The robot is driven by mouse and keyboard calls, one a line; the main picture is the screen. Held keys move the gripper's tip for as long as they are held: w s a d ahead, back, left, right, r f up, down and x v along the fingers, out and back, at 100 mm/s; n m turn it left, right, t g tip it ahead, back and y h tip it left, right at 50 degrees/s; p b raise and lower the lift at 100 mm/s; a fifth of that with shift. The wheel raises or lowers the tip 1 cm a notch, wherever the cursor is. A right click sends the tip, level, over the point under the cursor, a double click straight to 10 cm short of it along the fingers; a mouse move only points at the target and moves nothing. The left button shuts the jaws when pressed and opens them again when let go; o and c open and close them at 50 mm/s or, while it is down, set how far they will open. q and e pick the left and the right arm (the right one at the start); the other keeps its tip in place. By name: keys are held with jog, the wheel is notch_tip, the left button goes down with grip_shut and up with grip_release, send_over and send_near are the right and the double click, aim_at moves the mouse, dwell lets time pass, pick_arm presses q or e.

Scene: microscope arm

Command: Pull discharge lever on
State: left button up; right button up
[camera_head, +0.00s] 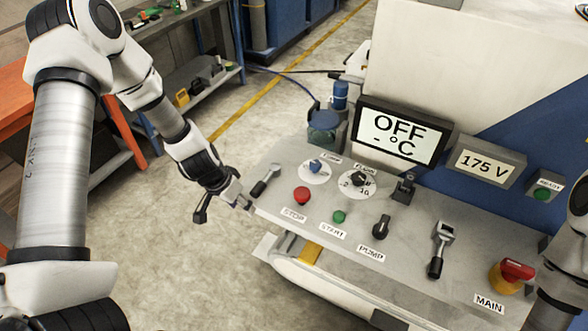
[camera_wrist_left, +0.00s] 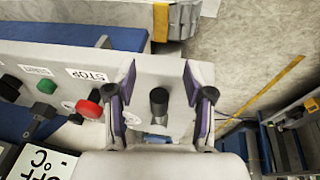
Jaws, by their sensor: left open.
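The grey control panel (camera_head: 225,222) fails to show a legible discharge label. At its left end stands a small lever (camera_head: 265,181) with a black handle and a metal part. My left gripper (camera_head: 223,203) is open and empty just left of this lever in the head view. In the left wrist view, the open fingers (camera_wrist_left: 158,108) lie on either side of the lever's dark handle (camera_wrist_left: 158,98), with gaps on both sides; contact is not visible. Another lever with a metal head (camera_head: 441,247) is at the panel's right. My right gripper is not in view.
Near the left lever are a red stop button (camera_head: 302,196), a green start button (camera_head: 339,216) and a blue knob (camera_head: 316,166). A black pump switch (camera_head: 381,228) and red main switch (camera_head: 515,271) are further right. The display (camera_head: 400,133) reads OFF. Floor left of the panel is clear.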

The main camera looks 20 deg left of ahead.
aim_at(256, 188)
pick_arm(q)
jog(key=w+a+r+t, duration=0.1)
jog(key=w+r+t, duration=0.1)
jog(key=w+r, duration=0.35)
jog(key=shift+n, duration=0.3)
jog(key=b+x, duration=0.3)
jog(key=b, duration=0.1)
jog(key=s+b+x, duration=0.1)
jog(key=b+x, duration=0.1)
jog(key=b, duration=0.2)
jog(key=shift+w+d+f, duration=0.15)
jog(key=shift+d+f, duration=0.1)
jog(key=shift+f, duration=0.3)
jog(key=shift+d+b, duration=0.1)
jog(key=shift+b, duration=0.45)
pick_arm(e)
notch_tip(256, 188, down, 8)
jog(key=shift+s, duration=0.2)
pick_arm(q)
jog(key=shift+w, duration=0.1)
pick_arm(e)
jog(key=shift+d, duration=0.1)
pick_arm(q)
grip_shut()
